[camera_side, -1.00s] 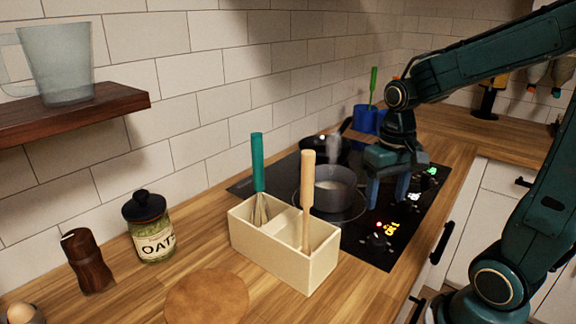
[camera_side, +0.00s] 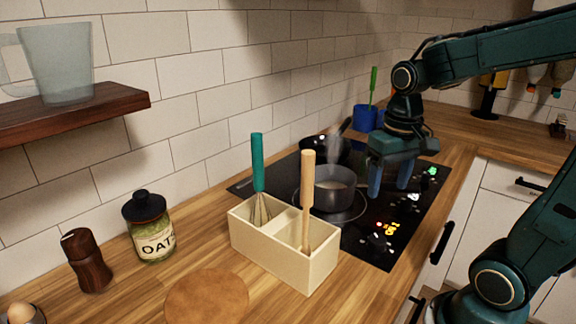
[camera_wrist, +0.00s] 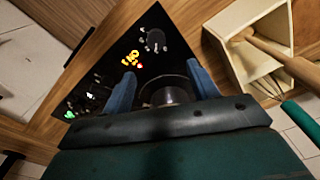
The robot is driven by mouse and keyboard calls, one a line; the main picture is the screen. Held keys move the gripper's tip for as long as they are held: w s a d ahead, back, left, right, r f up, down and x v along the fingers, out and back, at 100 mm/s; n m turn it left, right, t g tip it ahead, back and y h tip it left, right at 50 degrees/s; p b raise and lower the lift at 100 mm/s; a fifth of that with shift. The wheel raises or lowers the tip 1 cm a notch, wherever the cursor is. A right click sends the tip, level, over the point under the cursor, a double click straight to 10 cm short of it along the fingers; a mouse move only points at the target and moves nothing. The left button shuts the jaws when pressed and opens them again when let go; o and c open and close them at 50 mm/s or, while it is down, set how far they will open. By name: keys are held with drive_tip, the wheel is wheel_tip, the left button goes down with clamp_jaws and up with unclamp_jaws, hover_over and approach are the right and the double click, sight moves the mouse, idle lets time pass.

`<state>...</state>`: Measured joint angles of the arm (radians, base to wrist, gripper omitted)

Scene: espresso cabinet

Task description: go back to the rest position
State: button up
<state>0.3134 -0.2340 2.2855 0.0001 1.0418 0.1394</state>
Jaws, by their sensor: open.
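My gripper (camera_side: 389,180) is above the right part of the black cooktop (camera_side: 384,243), with its two blue fingers apart and nothing between them. A grey saucepan (camera_side: 333,190) stands on the cooktop just left of the fingers in the side view. In the wrist view the fingers (camera_wrist: 160,88) point over the cooktop, and the saucepan (camera_wrist: 167,95) shows partly between them, its near part hidden by my gripper.
A cream utensil box (camera_side: 285,258) holds a green-handled whisk (camera_side: 258,165) and a wooden-handled tool (camera_side: 307,195). A dark pan (camera_side: 318,150) and blue container (camera_side: 366,118) stand behind. An oats jar (camera_side: 150,228), brown mill (camera_side: 87,262) and round board (camera_side: 207,298) are at left.

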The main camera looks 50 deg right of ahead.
drive_tip(key=s+a+r+n+t, duration=0.4)
drive_tip(key=s+a+n+t, duration=0.1)
drive_tip(key=a, duration=0.2)
drive_tip(key=shift+s+a, duration=0.15)
drive_tip(key=shift+a, duration=0.1)
